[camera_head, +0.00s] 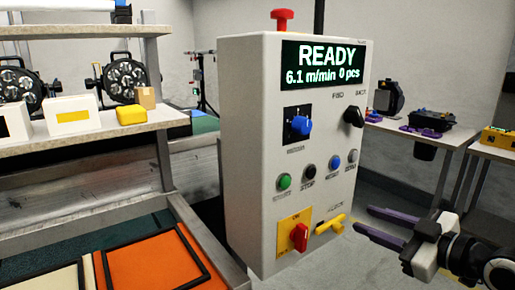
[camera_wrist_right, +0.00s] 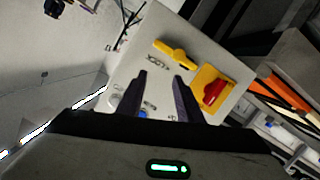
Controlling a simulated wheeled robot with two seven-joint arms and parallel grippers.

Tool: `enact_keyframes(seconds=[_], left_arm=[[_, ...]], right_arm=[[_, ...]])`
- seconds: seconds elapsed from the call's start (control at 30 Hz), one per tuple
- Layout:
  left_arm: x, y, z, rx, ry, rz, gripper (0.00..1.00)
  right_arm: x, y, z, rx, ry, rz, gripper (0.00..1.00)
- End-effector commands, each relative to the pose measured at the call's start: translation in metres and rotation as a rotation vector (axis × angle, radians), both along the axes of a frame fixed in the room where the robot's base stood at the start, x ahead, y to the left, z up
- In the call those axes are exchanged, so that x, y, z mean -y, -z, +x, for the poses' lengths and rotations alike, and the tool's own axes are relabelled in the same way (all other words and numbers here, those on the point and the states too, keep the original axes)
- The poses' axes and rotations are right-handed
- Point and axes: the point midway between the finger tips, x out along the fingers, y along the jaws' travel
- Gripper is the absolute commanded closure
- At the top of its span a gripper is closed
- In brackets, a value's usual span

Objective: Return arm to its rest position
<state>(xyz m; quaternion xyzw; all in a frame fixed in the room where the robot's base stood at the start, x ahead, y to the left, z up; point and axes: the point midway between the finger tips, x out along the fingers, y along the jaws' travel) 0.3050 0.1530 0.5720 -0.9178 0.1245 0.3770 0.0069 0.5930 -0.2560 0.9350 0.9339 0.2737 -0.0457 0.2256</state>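My right gripper (camera_head: 379,228) is at the lower right of the head view, to the right of a white control box. Its two purple-grey fingers are apart, with nothing between them. In the right wrist view the fingers (camera_wrist_right: 160,95) also stand apart, with the control box beyond them. The control box (camera_head: 245,150) has a screen reading READY, 6.1 m/min, 0 pcs. A yellow lever (camera_head: 330,225) and a red rotary switch (camera_head: 299,237) on a yellow plate are on its lower front, near the fingers but apart from them. My left gripper does not show.
A red mushroom button (camera_head: 285,18) tops the box. A shelf (camera_head: 95,135) at left holds small boxes, with par cans (camera_head: 125,80) behind. An orange panel (camera_head: 150,262) lies at lower left. Tables with a dark toolbox (camera_head: 427,118) and a yellow case (camera_head: 499,138) stand at right.

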Motion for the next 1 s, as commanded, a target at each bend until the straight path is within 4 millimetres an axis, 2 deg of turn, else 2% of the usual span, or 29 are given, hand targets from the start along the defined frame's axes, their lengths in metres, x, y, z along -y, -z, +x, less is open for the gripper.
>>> enact_keyframes(seconds=[0.03,0.13,0.2,0.27,0.3,0.43,0.5,0.6,0.7,0.8,1.0], left_arm=[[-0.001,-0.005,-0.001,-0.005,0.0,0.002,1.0],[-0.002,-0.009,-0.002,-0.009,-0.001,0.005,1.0],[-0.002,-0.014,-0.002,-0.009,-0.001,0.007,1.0],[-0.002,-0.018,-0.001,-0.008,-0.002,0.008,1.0],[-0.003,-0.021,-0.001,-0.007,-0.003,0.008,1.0],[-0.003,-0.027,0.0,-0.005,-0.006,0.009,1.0],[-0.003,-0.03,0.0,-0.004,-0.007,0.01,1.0],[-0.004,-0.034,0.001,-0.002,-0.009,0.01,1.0],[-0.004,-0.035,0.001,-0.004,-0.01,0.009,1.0],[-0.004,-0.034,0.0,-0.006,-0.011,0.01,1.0],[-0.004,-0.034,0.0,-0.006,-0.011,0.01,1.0]], right_arm=[[-0.011,0.038,-0.01,-0.07,0.02,0.033,0.67],[-0.027,0.109,-0.035,-0.186,0.08,0.079,0.67],[-0.039,0.155,-0.06,-0.269,0.125,0.109,0.67],[-0.048,0.192,-0.087,-0.338,0.169,0.133,0.67],[-0.055,0.215,-0.107,-0.383,0.198,0.147,0.67],[-0.075,0.274,-0.177,-0.521,0.303,0.186,0.67],[-0.084,0.295,-0.212,-0.583,0.354,0.199,0.67],[-0.093,0.315,-0.254,-0.65,0.414,0.209,0.67],[-0.098,0.325,-0.279,-0.687,0.451,0.21,0.67],[-0.099,0.329,-0.29,-0.702,0.468,0.21,0.67],[-0.099,0.329,-0.29,-0.702,0.468,0.21,0.67]])
